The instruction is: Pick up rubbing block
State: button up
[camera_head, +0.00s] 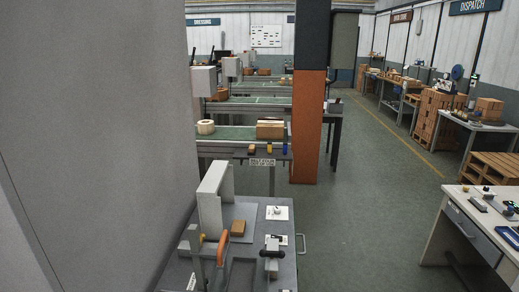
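My gripper is not in this view. A small brown block (238,228) sits on a plate on the grey bench top (244,247) near the bottom middle. It may be the rubbing block, but it is too small to tell for sure. An upright light-grey bracket (212,200) stands just left of it, and an orange-handled tool (222,248) is in front of it. Several small items, such as a dark grey block (478,205), lie on the bench at the right (470,228); I cannot tell whether one is a rubbing block.
A large grey surface (90,140) fills the left side. An orange and black pillar (308,125) stands behind the near bench. A green conveyor (225,133) with boxes runs behind. Clear green floor (365,210) lies between the near bench and the right bench.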

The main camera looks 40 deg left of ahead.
aim_at(252, 150)
jog(key=i, duration=2.75)
jog(key=u, duration=1.6)
jog(key=i, duration=0.55)
jog(key=z, duration=0.05)
